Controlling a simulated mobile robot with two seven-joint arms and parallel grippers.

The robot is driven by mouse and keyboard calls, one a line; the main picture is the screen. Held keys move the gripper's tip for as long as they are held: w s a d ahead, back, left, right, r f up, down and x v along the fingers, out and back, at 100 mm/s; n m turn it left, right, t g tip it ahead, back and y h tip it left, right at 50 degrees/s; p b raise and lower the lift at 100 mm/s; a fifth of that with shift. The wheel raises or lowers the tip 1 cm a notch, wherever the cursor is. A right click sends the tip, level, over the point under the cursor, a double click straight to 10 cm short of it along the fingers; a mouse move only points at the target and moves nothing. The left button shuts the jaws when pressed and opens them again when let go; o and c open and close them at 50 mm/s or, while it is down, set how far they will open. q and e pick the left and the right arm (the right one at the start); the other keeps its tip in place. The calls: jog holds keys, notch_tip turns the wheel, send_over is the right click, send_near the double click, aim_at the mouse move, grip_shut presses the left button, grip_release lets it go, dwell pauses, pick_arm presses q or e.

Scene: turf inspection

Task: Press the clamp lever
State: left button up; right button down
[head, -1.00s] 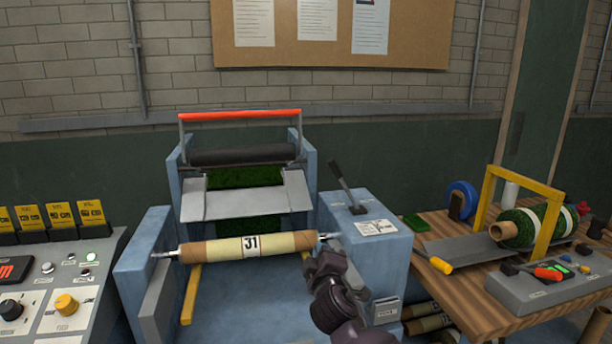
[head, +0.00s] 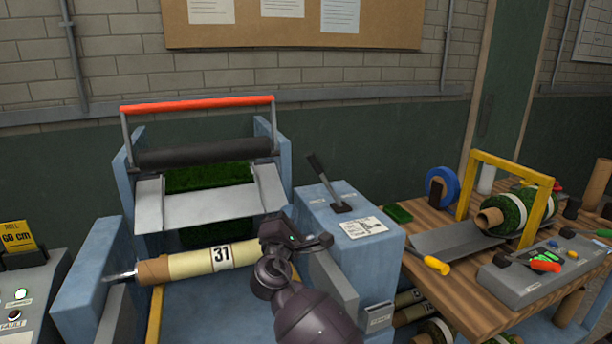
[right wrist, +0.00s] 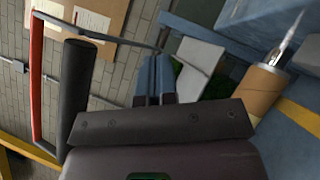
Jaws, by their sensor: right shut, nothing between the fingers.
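The black clamp lever (head: 327,182) stands tilted up to the left on top of the blue pedestal (head: 350,265), beside a white label card. I cannot make it out in the right wrist view. My right gripper (head: 327,240) is shut and empty. It appears in front of the pedestal's left side, below the lever and apart from it, near the right end of the paper-wrapped roll marked 31 (head: 190,264). In the right wrist view its two fingers (right wrist: 154,82) lie close together. The gripper hides the roll's right end in the head view. My left gripper is out of view.
Behind the roll stands a blue machine with a red handle bar (head: 198,103) and a dark roller (head: 205,151). A wooden table (head: 455,285) with a yellow frame (head: 540,210) and a turf roll is at right. The space above the pedestal is clear.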

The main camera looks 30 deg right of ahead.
aim_at(325, 180)
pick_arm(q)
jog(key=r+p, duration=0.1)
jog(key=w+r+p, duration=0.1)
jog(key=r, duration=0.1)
pick_arm(e)
jog(key=s+d+r+x, duration=0.1)
jog(key=s+x, duration=0.1)
jog(key=x, duration=1.1)
jog(key=shift+d, duration=0.25)
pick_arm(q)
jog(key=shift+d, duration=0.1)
pick_arm(e)
jog(key=shift+r, duration=0.1)
jog(key=shift+w, duration=0.15)
